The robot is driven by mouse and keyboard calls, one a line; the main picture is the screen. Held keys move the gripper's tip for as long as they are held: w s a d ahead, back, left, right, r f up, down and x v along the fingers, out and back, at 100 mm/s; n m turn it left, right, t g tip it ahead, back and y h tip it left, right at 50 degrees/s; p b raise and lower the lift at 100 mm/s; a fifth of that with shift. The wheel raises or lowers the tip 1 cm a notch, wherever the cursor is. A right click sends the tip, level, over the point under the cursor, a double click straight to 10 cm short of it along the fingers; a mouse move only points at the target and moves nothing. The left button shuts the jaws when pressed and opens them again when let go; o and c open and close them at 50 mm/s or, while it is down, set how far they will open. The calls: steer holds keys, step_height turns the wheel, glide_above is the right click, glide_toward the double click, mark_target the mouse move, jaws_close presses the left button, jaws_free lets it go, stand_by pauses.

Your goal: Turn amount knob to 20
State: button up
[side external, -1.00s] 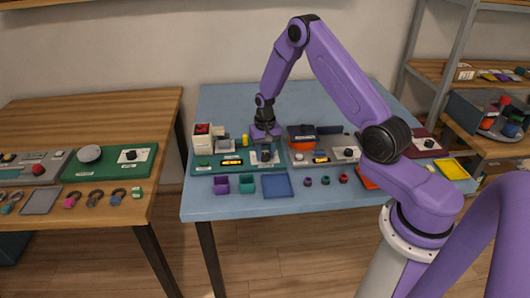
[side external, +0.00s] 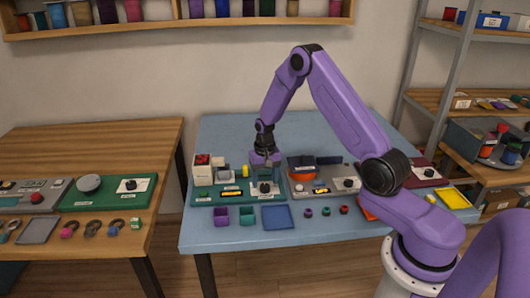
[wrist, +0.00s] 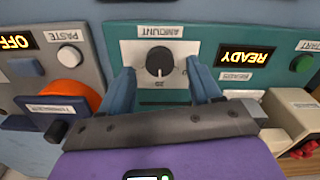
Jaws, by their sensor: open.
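The amount knob (wrist: 159,61) is a round black knob on a pale plate under an upside-down AMOUNT label in the wrist view. Small marks surround it, one just below it too small to read surely. In the side view the knob (side external: 265,187) sits on the green panel (side external: 212,199). My gripper (wrist: 160,75) is open, its blue fingers at the left and right of the knob with visible gaps. In the side view my gripper (side external: 265,176) is just above and behind the knob.
A grey panel (wrist: 78,22) with an orange bowl-like part (wrist: 72,94) is at left. A blue tray (side external: 277,217) lies in front.

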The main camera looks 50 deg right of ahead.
mark_target(265, 186)
step_height(265, 186, up, 15)
steer(key=shift+r, duration=0.2)
stand_by(0.4)
steer(key=s+a+r+n, duration=0.4)
steer(key=s+a+n, duration=0.65)
steer(key=a, duration=0.55)
steer(key=s+a+n, duration=0.1)
steer(key=s+n, duration=0.8)
steer(key=s, duration=1.5)
steer(key=shift+a+r, duration=0.15)
steer(key=shift+r, duration=0.15)
